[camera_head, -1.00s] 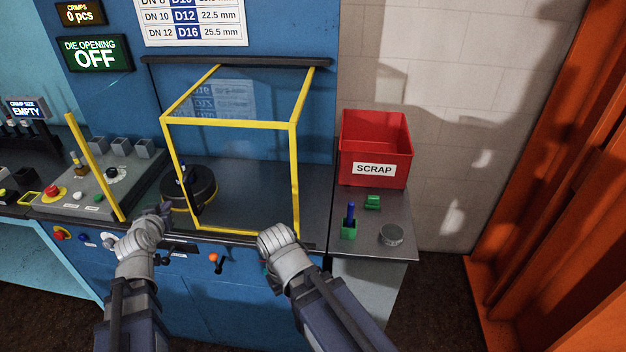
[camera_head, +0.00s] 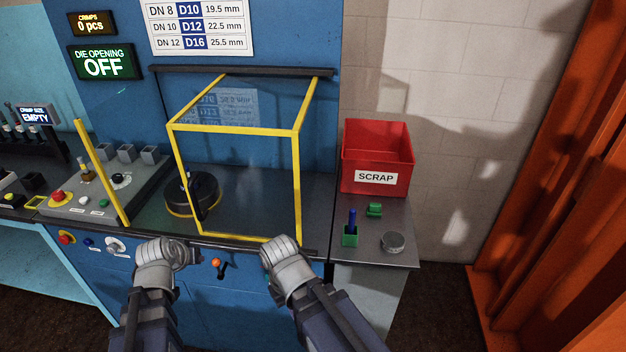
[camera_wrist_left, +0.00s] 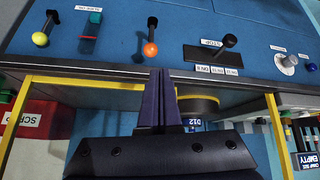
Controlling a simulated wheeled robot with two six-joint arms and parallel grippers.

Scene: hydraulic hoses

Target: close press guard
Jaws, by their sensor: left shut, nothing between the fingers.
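The press guard (camera_head: 236,128) is a clear box with a yellow frame. In the head view it stands over the dark press bench, its lower front bar along the bench's front edge. Its yellow frame also shows in the left wrist view (camera_wrist_left: 95,88). My left gripper (camera_head: 196,254) is in front of the bench, below the guard's lower left corner. In the left wrist view its fingers (camera_wrist_left: 163,97) are together with nothing between them. My right gripper (camera_head: 270,258) is in front of the guard's lower right part; its fingers are hidden behind the hand.
A lever with an orange knob (camera_head: 216,262) sits on the blue front between my grippers. A control panel (camera_head: 100,190) lies left. A red scrap bin (camera_head: 376,160) stands right.

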